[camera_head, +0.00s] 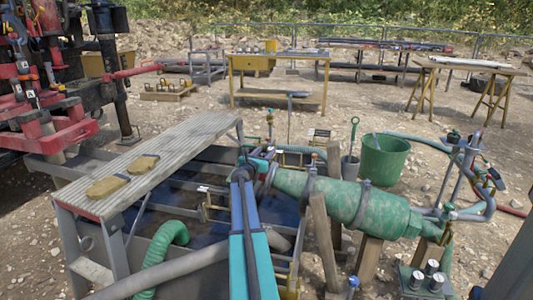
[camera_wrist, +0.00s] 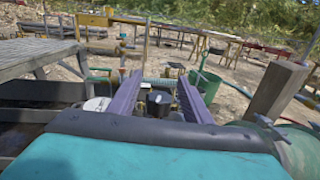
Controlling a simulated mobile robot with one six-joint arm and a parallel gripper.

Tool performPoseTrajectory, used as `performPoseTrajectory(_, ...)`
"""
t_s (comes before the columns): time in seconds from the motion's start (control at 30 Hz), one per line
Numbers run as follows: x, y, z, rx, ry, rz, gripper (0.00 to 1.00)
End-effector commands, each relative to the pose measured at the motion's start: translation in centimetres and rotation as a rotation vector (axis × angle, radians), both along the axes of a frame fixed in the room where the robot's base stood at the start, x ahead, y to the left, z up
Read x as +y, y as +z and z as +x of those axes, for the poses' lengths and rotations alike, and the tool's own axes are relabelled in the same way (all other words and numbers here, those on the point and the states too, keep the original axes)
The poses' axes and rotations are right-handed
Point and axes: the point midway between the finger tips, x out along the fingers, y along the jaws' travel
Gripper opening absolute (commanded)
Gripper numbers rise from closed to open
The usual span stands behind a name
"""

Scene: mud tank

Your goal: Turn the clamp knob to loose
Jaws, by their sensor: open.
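My gripper (camera_wrist: 160,82) shows in the wrist view as two long purple-grey fingers, spread apart. A dark, round, knob-like piece (camera_wrist: 159,103) shows between them, apart from both fingers in the picture. It may be the clamp knob, but I cannot tell for sure, and its setting cannot be read. In the head view my teal arm reaches forward over the tank, and my gripper (camera_head: 243,172) is at its far end, beside the left end of the green mottled cylinder (camera_head: 345,200). The knob is not clearly visible there.
Wooden posts (camera_head: 323,240) stand close on the right. A green bucket (camera_head: 384,160) and a wooden table (camera_head: 279,70) stand farther back. Open gravel lies beyond the tank.

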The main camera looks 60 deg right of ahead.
Motion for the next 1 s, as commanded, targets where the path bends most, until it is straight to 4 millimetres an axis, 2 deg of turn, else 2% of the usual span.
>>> performPoseTrajectory(0.2, -1.03, 0.01, 0.12, -0.001, -0.001, 0.0, 0.45)
performPoseTrajectory(0.53, -1.12, 0.02, 0.07, 0.0, -0.001, 0.0, 0.45)
performPoseTrajectory(0.77, -1.12, 0.01, 0.05, 0.0, -0.001, 0.0, 0.06)
performPoseTrajectory(0.8, -1.13, 0.01, 0.04, 0.0, -0.001, 0.0, 0.04)
performPoseTrajectory(1.0, -1.13, -0.02, 0.03, 0.0, 0.005, 0.0, 0.04)
